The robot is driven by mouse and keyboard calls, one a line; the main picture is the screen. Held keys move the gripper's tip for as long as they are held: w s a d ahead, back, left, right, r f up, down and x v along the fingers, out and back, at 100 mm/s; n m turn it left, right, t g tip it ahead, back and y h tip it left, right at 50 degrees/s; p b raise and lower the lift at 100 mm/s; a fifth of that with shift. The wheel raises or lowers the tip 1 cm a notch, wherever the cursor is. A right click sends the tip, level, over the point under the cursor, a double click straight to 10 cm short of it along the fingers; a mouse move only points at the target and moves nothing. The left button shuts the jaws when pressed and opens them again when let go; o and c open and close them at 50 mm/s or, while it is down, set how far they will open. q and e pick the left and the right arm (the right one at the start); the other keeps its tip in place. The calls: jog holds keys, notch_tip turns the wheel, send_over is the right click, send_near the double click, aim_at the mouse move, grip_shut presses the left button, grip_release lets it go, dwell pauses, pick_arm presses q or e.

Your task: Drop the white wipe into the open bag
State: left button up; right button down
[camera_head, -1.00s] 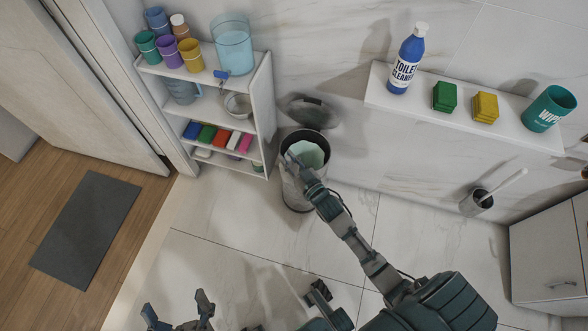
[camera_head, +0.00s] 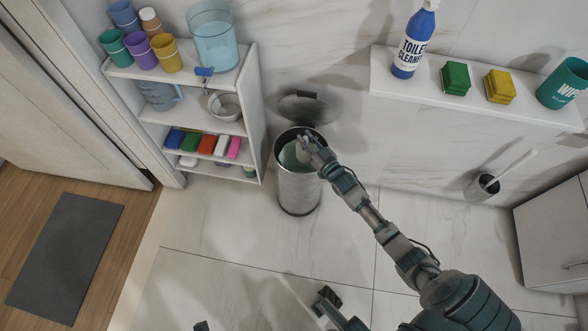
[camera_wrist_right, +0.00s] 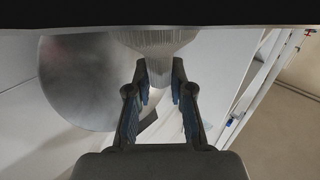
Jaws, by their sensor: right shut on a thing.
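A tall metal bin (camera_head: 298,190) stands on the floor by the wall, its round lid (camera_head: 300,108) raised behind it. A pale green bag (camera_head: 290,155) lines its open mouth. My right gripper (camera_head: 308,145) is at the bin's mouth, over its right side. In the right wrist view the right gripper (camera_wrist_right: 160,90) is shut on the narrow end of a white, pleated wipe (camera_wrist_right: 158,50). In the head view the fingers largely hide the wipe, and I cannot tell how far it is inside the bag. Only a tip of my left gripper (camera_head: 201,326) shows at the bottom edge.
A white shelf unit (camera_head: 255,100) with cups, a clear tank and coloured items stands left of the bin. A wall ledge (camera_head: 420,92) at right holds toilet cleaner, sponges and a wipes tub (camera_head: 562,85). A toilet brush holder (camera_head: 482,188) is at right. Floor before the bin is clear.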

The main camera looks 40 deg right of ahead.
jog(key=shift+d+f, duration=0.45)
jog(key=shift+d, duration=0.25)
jog(key=c, duration=1)
grip_release()
jog(key=shift+a+r, duration=0.25)
jog(key=shift+a, duration=0.2)
jog(key=shift+o, duration=0.2)
jog(key=shift+a, duration=0.2)
jog(key=shift+s+d+f, duration=0.1)
jog(key=shift+s+d, duration=0.1)
jog(key=s+a, duration=0.1)
jog(key=s, duration=1)
jog(key=shift+s, duration=0.3)
jog(key=shift+a, duration=0.1)
